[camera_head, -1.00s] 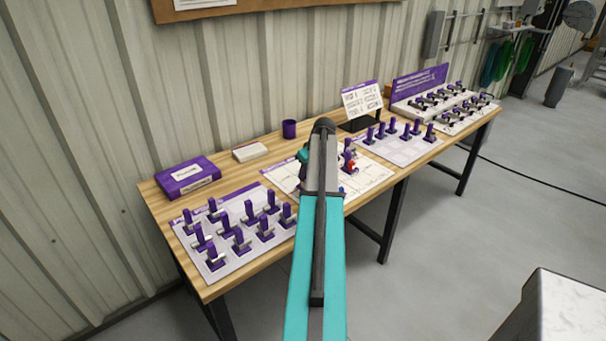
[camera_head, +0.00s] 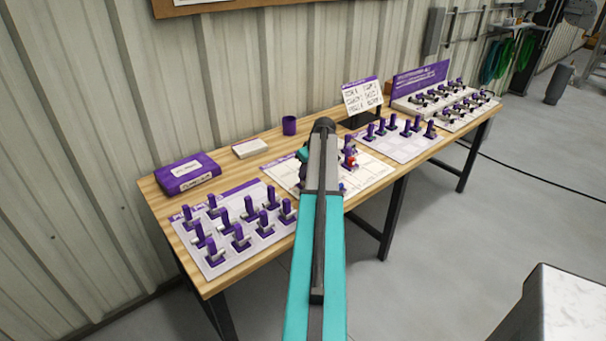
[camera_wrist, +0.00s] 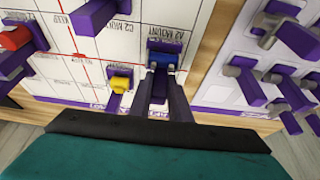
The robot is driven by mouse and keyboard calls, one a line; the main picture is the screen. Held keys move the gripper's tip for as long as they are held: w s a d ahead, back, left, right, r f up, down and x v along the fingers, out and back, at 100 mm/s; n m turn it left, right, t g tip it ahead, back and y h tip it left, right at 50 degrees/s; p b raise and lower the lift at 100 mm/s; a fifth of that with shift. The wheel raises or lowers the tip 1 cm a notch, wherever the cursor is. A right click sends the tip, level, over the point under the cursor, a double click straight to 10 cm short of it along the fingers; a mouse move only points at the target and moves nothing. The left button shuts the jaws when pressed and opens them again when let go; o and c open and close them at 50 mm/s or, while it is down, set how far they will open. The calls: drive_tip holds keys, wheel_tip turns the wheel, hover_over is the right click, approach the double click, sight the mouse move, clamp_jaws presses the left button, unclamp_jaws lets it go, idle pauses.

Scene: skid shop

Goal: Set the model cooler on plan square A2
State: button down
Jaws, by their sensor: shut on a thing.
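In the wrist view my gripper (camera_wrist: 161,92) is shut on the purple post of a model with a blue body and purple base, which I take for the model cooler (camera_wrist: 163,56). The model is over or on the plan sheet (camera_wrist: 62,66), beside the printed "A2 MOUNT" label. I cannot tell if its base touches the sheet. In the head view my arm hides the gripper and the held model. The plan sheet (camera_head: 372,178) shows on both sides of the arm.
A yellow model (camera_wrist: 121,84) stands close left of the gripper and a red model (camera_wrist: 14,39) farther left. Another purple post (camera_wrist: 92,16) rises beyond. A tray of grey-and-purple models (camera_wrist: 233,38) lies right. The head view shows a purple cup (camera_head: 289,126) and purple box (camera_head: 187,174).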

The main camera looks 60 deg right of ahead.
drive_tip(key=shift+f+b, duration=0.35)
drive_tip(key=shift+f, duration=0.35)
idle(0.9)
drive_tip(key=c, duration=1.6)
unclamp_jaws()
drive_tip(key=shift+o, duration=0.2)
drive_tip(key=shift+s+r, duration=0.15)
drive_tip(key=shift+r, duration=0.45)
drive_tip(key=shift+r, duration=0.1)
wheel_tip(320, 180, up, 7)
drive_tip(key=p, duration=0.3)
drive_tip(key=shift+s, duration=0.15)
